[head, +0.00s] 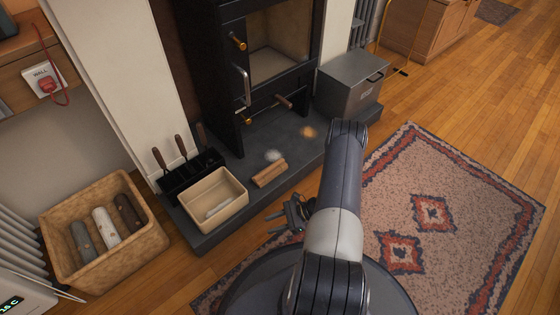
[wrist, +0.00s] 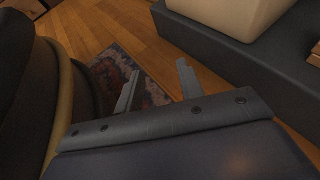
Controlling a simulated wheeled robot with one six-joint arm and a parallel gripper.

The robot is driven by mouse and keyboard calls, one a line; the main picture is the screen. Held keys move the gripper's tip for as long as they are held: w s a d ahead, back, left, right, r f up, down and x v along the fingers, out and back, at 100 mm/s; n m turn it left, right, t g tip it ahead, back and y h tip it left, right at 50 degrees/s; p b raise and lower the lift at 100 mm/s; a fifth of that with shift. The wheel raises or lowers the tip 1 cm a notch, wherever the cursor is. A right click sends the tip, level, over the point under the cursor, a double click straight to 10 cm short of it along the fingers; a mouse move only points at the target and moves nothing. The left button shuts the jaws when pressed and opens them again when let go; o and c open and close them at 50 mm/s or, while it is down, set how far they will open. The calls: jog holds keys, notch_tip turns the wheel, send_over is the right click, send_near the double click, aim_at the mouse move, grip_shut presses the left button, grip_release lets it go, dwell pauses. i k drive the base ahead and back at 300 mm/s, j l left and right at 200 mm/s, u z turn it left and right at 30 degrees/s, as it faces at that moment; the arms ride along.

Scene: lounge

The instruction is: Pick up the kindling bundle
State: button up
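The kindling bundle (head: 269,173) is a small stack of light wooden sticks. It lies on the dark hearth slab in front of the stove, just right of a cream bin. A sliver of wood, likely the same bundle, shows at the right edge of the wrist view (wrist: 315,56). My gripper (head: 279,222) is in front of the hearth edge, nearer to me than the bundle and apart from it. In the wrist view my gripper's two fingers (wrist: 156,90) stand wide apart with nothing between them, over the floor and rug.
The cream bin (head: 236,186) and the tool stand (head: 186,172) stand on the hearth (head: 313,155). A whitish lump (head: 272,155) lies behind the bundle. A grey metal box (head: 350,82) stands at right. A log basket (head: 66,248) is at left; the patterned rug (head: 465,180) is clear.

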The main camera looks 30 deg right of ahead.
aim_at(262, 177)
jog(key=i+l+u, duration=0.15)
jog(key=l+u, duration=0.25)
jog(key=l, duration=0.65)
jog(key=l+u, duration=0.45)
jog(key=l, duration=0.6)
jog(key=i+l+u, duration=0.1)
jog(key=l, duration=0.2)
jog(key=i+l+u, duration=0.1)
jog(key=i+l, duration=0.05)
jog(key=l, duration=0.1)
